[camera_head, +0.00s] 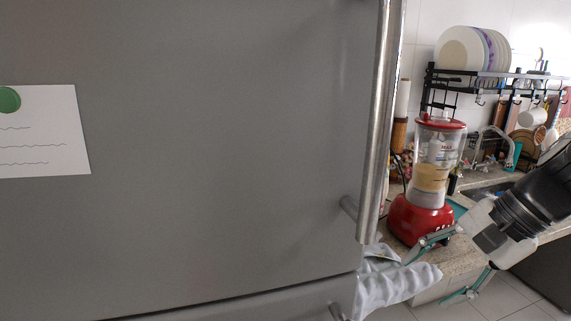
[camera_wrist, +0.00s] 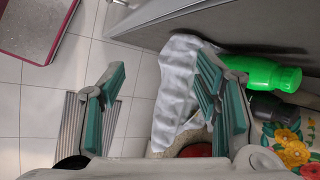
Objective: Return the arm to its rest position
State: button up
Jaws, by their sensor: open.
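My gripper (camera_head: 437,276) is at the right of the head view, in front of the counter edge and low beside the red blender. Its teal-padded fingers are spread apart with nothing between them. In the wrist view my gripper (camera_wrist: 160,105) also shows wide open, with floor tiles and part of a white cloth (camera_wrist: 178,88) behind the gap. My dark arm reaches in from the right edge of the head view. No rest position is marked in either view.
A large grey fridge (camera_head: 200,140) fills the left and middle. The red blender (camera_head: 421,215) stands on the counter near my gripper. A rack (camera_head: 480,82) with plates hangs above the sink. A green bottle (camera_wrist: 262,72) lies right of my fingers in the wrist view. Tiled floor (camera_wrist: 45,120) is at left.

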jog(key=s+a+r+n+h+p, duration=0.1)
jog(key=s+a+r+n+h, duration=0.1)
jog(key=s+n, duration=0.3)
jog(key=s+a+r+n+t+h, duration=0.1)
jog(key=s+a+r+n+h, duration=0.1)
jog(key=s+n, duration=0.4)
jog(key=shift+s+a+r+h+p, duration=0.15)
jog(key=shift+s+a+h+p, duration=0.2)
jog(key=shift+s+a+h, duration=0.6)
jog(key=shift+s+d, duration=0.2)
jog(key=shift+d, duration=0.15)
